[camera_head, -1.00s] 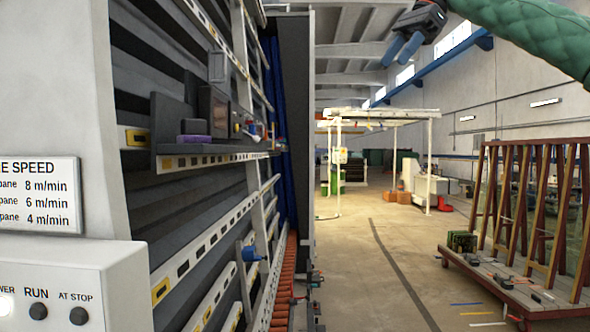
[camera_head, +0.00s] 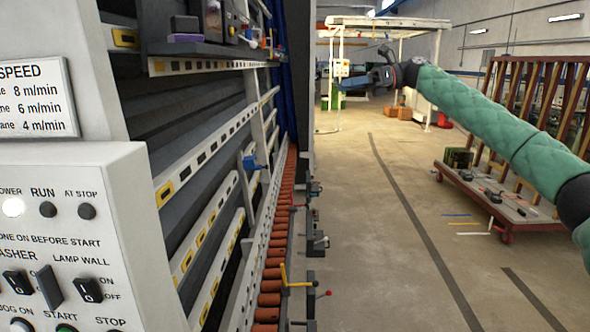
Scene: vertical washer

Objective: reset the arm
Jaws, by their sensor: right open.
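My right arm, in a green padded sleeve, comes in from the right edge and reaches toward the middle of the head view. My right gripper (camera_head: 343,80) is at its far end, with blue fingers pointing left, open and empty. It is in mid-air in front of the distant white frame, to the right of the washer (camera_head: 215,120). My left gripper is not in view.
The control panel (camera_head: 62,230) with switches and a lit power lamp is at near left. Orange rollers (camera_head: 272,255) run along the washer's foot. A wheeled rack (camera_head: 490,195) stands at right, partly behind my arm. The floor between is clear.

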